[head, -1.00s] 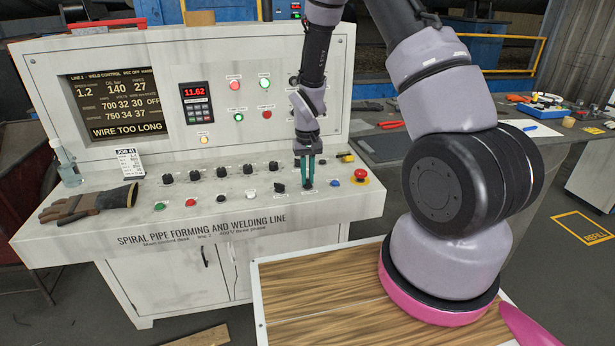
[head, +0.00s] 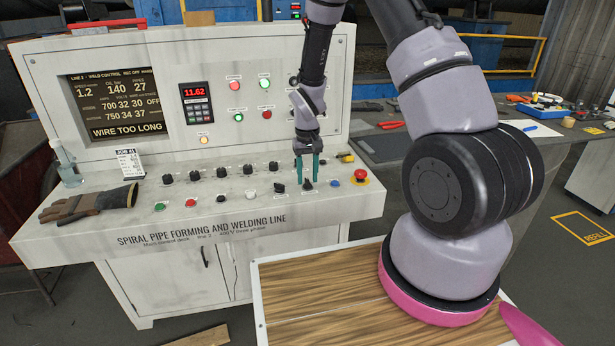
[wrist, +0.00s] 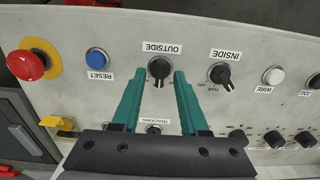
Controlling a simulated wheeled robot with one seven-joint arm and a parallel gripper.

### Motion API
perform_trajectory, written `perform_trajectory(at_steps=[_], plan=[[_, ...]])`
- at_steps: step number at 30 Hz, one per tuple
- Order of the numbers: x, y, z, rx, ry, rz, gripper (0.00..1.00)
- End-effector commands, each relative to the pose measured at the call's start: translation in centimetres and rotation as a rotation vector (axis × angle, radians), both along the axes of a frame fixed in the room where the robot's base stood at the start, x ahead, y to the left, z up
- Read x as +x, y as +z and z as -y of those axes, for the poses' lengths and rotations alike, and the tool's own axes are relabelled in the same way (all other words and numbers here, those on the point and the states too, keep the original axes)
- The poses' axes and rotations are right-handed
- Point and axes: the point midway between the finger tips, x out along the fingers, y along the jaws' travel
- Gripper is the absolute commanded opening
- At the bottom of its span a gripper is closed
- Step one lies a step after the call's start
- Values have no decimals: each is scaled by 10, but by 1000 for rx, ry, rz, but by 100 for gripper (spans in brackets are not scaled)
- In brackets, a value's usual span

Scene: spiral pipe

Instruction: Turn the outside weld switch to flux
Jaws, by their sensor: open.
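The outside weld switch is a black rotary knob (wrist: 159,68) beside its OUTSIDE label in the wrist view. Its white pointer mark faces the picture bottom. In the head view the same knob (head: 307,185) sits on the sloping deck of the white console. My gripper (wrist: 159,75) is open, with its teal fingers on either side of the knob and a gap showing to each. In the head view my gripper (head: 308,181) is upright just above the knob. Any position marks below the knob are hidden or too small to read.
The INSIDE knob (wrist: 220,73) is close by, with the blue RESET button (wrist: 97,60) on the other side. A red emergency stop (head: 360,175) stands at the deck's right end. A glove (head: 90,203) lies at the left. The display (head: 114,104) reads WIRE TOO LONG.

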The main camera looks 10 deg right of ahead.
Motion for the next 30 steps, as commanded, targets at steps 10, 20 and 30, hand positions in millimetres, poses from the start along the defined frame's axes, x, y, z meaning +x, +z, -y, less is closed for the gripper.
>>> perform_trajectory(at_steps=[10, 20, 30], plan=[[1, 64, 0, 1, 0, 5, 44], [0, 103, 0, 0, 0, 2, 44], [0, 105, 0, 1, 0, 2, 44]])
